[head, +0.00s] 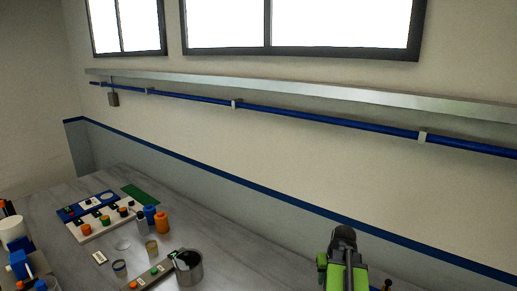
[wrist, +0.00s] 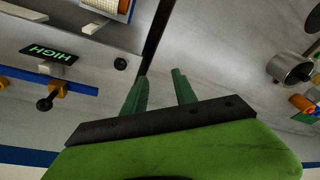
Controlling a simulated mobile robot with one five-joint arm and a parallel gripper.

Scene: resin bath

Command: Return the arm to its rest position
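My arm (head: 343,262), green and black, shows at the lower right of the head view, in front of the wall and over the bench's right part. My gripper (wrist: 160,78) shows in the wrist view as two dark green fingers standing apart. The gap between them is empty, with only grey surface behind it. The fingers touch nothing that I can see. The fingertips cannot be made out in the head view.
The grey bench (head: 185,222) holds a metal pot (head: 188,267), orange and blue bottles (head: 161,222), a white rack (head: 103,222) and a green mat (head: 140,196). The wrist view shows a "HIGH" sign (wrist: 48,53) at left and a metal pot (wrist: 290,67) at right.

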